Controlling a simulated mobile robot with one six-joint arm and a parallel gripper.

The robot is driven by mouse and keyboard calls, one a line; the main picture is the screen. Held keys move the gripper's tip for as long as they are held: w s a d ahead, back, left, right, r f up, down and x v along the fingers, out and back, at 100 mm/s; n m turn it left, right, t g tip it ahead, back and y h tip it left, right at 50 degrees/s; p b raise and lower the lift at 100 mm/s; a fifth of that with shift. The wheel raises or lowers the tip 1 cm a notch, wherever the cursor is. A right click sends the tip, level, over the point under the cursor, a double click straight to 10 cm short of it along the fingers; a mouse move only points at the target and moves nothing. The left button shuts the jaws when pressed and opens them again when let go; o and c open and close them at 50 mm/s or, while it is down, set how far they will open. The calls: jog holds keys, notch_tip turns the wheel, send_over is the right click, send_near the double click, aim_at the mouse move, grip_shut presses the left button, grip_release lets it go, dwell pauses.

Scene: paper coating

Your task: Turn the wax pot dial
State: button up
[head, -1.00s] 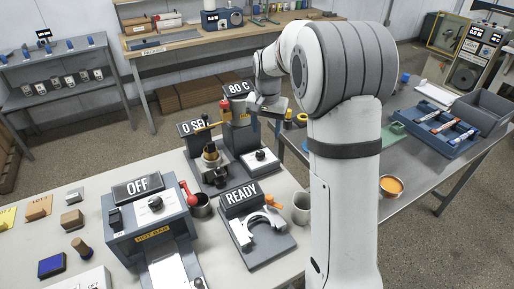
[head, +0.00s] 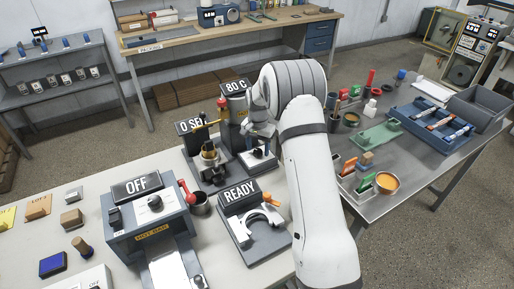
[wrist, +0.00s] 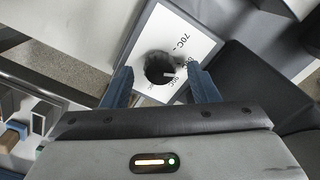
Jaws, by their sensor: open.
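The wax pot (head: 236,112) is a dark cylinder with a display reading 80 C (head: 236,87). Its dial (wrist: 160,68) is a round dark knob on a white plate (wrist: 160,32) marked 70C, with other marks partly hidden. The dial's base also shows in the head view (head: 262,163), with the dial mostly covered by my gripper there. My gripper (wrist: 159,76) is open, with one blue finger on each side of the dial. I cannot tell whether either finger touches it.
A station with a timer display (head: 191,127) stands close left of the pot. A READY fixture (head: 252,235) and an OFF hot bar unit (head: 148,220) are nearer. The right table holds a cup of orange liquid (head: 387,182) and a blue tray (head: 432,128).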

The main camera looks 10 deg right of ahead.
jog(key=shift+f, duration=0.6)
jog(key=shift+a, duration=0.15)
jog(key=c, duration=1)
jog(key=shift+n+b, duration=0.4)
jog(key=shift+b, duration=0.05)
jog(key=n+b, duration=0.2)
jog(key=n, duration=0.1)
jog(key=shift+f, duration=0.1)
jog(key=n+b, duration=0.2)
jog(key=n, duration=0.4)
jog(key=shift+b, duration=0.3)
